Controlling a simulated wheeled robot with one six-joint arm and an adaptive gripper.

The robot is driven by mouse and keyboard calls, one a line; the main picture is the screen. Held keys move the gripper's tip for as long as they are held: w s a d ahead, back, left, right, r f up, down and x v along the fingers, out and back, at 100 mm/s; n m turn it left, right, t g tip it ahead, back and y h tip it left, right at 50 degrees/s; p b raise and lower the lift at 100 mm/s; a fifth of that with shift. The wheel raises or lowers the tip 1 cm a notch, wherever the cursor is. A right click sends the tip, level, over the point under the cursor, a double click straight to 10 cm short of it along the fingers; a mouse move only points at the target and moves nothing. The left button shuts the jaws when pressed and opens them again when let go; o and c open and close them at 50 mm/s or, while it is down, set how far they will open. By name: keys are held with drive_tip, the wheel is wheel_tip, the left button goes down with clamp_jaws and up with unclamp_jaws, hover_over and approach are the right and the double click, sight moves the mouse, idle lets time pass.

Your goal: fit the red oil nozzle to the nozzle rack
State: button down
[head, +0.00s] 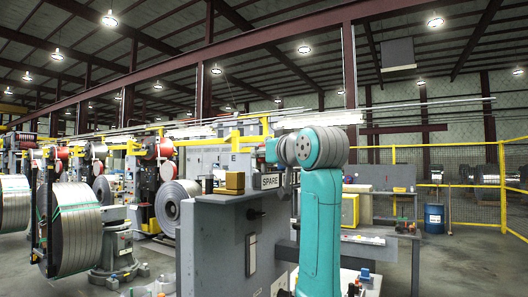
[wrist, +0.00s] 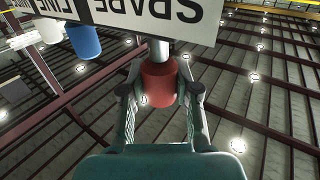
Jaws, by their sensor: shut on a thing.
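The red oil nozzle (wrist: 158,84) is a short red cylinder with a silver stem, seen in the wrist view. My gripper (wrist: 160,73) is shut on it, one finger on each side. The stem meets the lower picture edge of the white SPARE sign (wrist: 185,12); whether it touches or sits in the nozzle rack is hidden. A blue nozzle (wrist: 85,42) and a white one (wrist: 49,29) are at the signs to the left. In the head view my gripper and the red nozzle cannot be made out.
A grey cabinet (head: 213,245) stands beside my arm in the head view, with a brass-coloured block (head: 235,181) on top. Large steel coils (head: 75,228) stand at left. A blue drum (head: 434,218) and yellow fencing are at right. Open floor lies at lower right.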

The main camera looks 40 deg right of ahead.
drive_tip(key=shift+f, duration=1.1)
drive_tip(key=c, duration=0.8)
unclamp_jaws()
drive_tip(key=shift+o, duration=0.2)
drive_tip(key=v, duration=1.2)
